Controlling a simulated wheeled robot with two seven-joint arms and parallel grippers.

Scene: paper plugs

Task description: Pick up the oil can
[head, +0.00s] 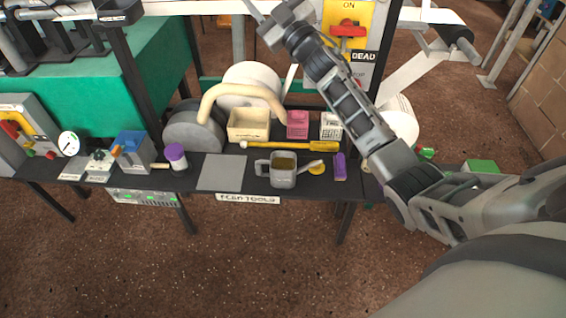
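A grey can-like vessel (284,175) stands on the dark bench. It has a handle on its left, a spout on its right and a brownish-yellow inside; I take it to be the oil can. My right arm comes in from the right and reaches up past the bench. My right gripper (262,16) is at the top of the head view, well above and beyond the vessel, not touching it. Its fingers are partly cut off by the frame edge, so I cannot tell whether they are open. My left gripper is out of view.
A yellow tool (290,146) lies behind the vessel, and a purple block (340,167) stands to its right. A grey flat plate (222,172) and a purple-lidded jar (176,157) are to its left. Cream (248,125) and pink (297,124) bins stand behind.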

